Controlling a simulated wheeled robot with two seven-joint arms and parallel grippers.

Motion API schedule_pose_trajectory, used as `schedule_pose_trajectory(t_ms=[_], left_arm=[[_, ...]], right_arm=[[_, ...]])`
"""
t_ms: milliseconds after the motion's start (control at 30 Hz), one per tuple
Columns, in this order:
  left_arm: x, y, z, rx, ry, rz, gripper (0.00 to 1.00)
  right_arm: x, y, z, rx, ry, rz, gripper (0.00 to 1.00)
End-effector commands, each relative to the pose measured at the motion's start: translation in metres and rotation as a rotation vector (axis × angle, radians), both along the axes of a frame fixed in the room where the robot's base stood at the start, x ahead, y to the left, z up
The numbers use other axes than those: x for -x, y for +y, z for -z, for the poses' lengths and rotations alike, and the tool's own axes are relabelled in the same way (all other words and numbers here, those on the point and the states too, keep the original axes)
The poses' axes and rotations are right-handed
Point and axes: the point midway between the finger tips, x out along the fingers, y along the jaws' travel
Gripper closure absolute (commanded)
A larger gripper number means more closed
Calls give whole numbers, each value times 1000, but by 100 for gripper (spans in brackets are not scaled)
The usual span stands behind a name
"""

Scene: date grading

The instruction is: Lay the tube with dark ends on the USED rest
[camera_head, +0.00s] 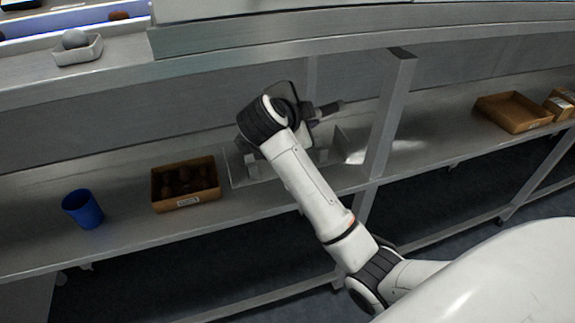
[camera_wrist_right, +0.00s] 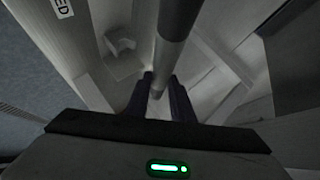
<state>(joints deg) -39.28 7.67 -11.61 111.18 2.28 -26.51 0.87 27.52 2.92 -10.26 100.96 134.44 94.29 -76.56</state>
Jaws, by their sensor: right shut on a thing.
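The tube (camera_wrist_right: 163,62) runs between the fingers of my right gripper (camera_wrist_right: 161,84) in the right wrist view. In the head view, my wrist mostly hides the gripper; a dark cylinder, apparently the tube's end (camera_head: 331,107), sticks out to the right. Below the tube is a pale metal rest with a notched block (camera_wrist_right: 122,46). A label (camera_wrist_right: 62,8) beside it shows "ED", the rest cut off. The rest's tray (camera_head: 238,180) shows partly behind my arm. I cannot tell whether the tube touches it.
A box of dates (camera_head: 187,203) and a blue cup (camera_head: 84,209) stand left on the lower shelf. A shelf post (camera_head: 388,115) rises just right of my wrist. An empty brown tray (camera_head: 513,112) sits far right. A small white dish (camera_head: 78,52) is above.

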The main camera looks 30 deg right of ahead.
Motion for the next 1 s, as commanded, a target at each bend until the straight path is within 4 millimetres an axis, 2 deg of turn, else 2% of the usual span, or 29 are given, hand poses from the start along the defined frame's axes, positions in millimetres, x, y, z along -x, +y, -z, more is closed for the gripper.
schedule_pose_trajectory(t_ms=[33,267,500,667,900,1000], left_arm=[[-1,-2,8,2,-4,2,69],[-1,-3,18,2,1,5,69],[-2,-3,19,2,-3,5,69],[-3,-4,18,3,-6,4,69],[-4,-4,21,3,-9,4,69],[-4,-4,20,4,-10,5,69]], right_arm=[[-6,3,5,-5,-1,48,100],[-12,14,5,1,0,186,100],[-12,14,40,7,2,197,100],[-12,15,55,5,1,197,100],[-12,15,93,6,2,195,100],[-12,15,100,5,0,196,100]])
